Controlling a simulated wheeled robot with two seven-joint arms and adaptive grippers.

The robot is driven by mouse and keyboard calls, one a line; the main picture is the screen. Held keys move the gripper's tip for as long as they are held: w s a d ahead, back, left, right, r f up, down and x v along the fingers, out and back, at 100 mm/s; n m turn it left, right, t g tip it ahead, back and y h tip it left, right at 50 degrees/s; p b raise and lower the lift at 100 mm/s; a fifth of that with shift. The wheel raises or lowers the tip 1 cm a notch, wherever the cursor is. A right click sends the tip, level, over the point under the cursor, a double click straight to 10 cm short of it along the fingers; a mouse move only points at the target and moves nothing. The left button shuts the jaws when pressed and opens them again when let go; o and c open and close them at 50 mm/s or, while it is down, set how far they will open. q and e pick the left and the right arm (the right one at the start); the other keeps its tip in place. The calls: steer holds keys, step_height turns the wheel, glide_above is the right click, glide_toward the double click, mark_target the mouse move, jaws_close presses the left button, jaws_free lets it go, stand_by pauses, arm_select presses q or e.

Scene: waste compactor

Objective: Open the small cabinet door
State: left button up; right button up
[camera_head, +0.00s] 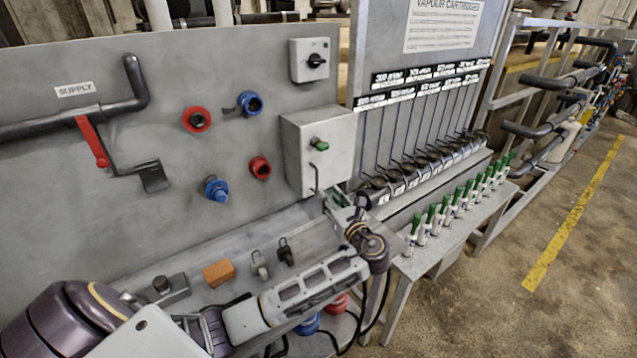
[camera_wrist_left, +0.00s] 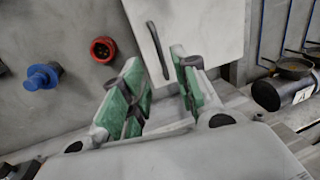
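The small cabinet (camera_head: 336,150) is a light grey box on the grey wall panel, and its door looks shut. It has a green knob (camera_head: 320,144) and a thin dark upright handle (camera_head: 316,178). My left gripper (camera_head: 337,198) is just below the cabinet, near the handle's lower end. In the left wrist view, the left gripper (camera_wrist_left: 158,80) is open, with green pads on both fingers. The handle (camera_wrist_left: 157,50) shows in the gap between the fingertips, and I see no finger touching it. The cabinet door (camera_wrist_left: 205,28) lies ahead of the fingers. My right gripper is not in view.
Red and blue connectors (camera_head: 260,167) stick out of the panel left of the cabinet. An orange block (camera_head: 218,273) and small clips sit on the ledge below. A row of dark cartridges (camera_head: 420,172) and green-topped valves (camera_head: 444,212) stands to the right.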

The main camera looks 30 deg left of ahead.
mark_target(317, 181)
arm_select(q)
steer(key=x, duration=0.9)
steer(key=shift+p, duration=0.4)
steer(key=shift+d, duration=0.1)
jaws_close()
